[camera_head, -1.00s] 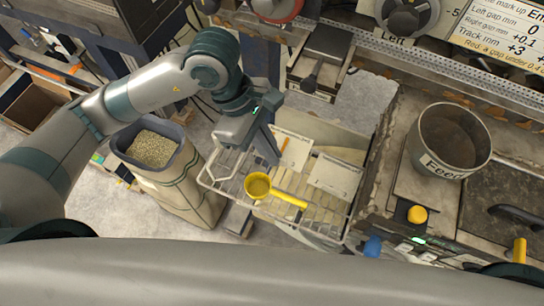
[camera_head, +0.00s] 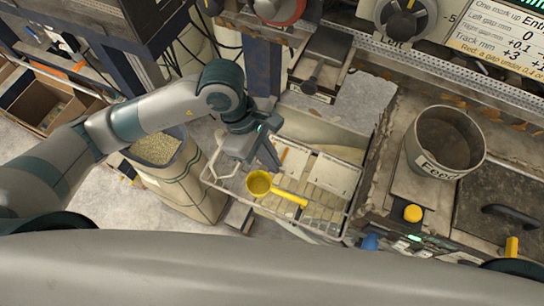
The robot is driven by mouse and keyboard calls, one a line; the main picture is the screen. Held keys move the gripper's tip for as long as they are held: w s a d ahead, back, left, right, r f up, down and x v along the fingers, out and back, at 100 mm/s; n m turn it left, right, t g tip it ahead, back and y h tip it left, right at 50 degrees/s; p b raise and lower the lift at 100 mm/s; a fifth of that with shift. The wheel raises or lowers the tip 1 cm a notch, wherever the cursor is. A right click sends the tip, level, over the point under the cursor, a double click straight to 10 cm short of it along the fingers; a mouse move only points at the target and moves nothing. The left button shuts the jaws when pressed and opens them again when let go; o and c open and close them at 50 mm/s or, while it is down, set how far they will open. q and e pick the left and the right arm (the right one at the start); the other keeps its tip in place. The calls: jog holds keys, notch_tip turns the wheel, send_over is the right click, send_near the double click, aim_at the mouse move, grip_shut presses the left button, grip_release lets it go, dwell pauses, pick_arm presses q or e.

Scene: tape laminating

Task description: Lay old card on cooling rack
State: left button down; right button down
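The wire cooling rack (camera_head: 345,213) is in the middle of the view, beside the worn machine bench. A pale card (camera_head: 334,174) lies flat at its right side. Another pale card (camera_head: 297,158), with a thin orange mark, lies to its left, partly behind my gripper. I cannot tell which is the old card. A yellow scoop (camera_head: 259,183) lies across the front of the rack. My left gripper (camera_head: 262,166) points down over the rack's left part, close to the left card. Its fingertips are too small and overlapped to show whether they hold anything. My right gripper is not in view.
A sack of grain (camera_head: 157,148) stands left of the rack. A metal feed pot (camera_head: 444,140) and a yellow button (camera_head: 413,213) are on the bench at right. A box with a dark handle (camera_head: 320,62) stands behind the rack. A cardboard box (camera_head: 40,105) is far left.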

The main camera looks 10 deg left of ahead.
pick_arm(q)
jog(key=shift+f+b, duration=0.2)
jog(key=shift+b, duration=0.1)
jog(key=c, duration=2.3)
grip_release()
jog(key=shift+r, duration=0.1)
jog(key=shift+r+p, duration=0.15)
jog(key=shift+p, duration=0.2)
jog(key=shift+a+r, duration=0.1)
jog(key=shift+r, duration=0.05)
jog(key=b+v, duration=0.3)
jog(key=v, duration=0.8)
jog(key=shift+r, duration=0.3)
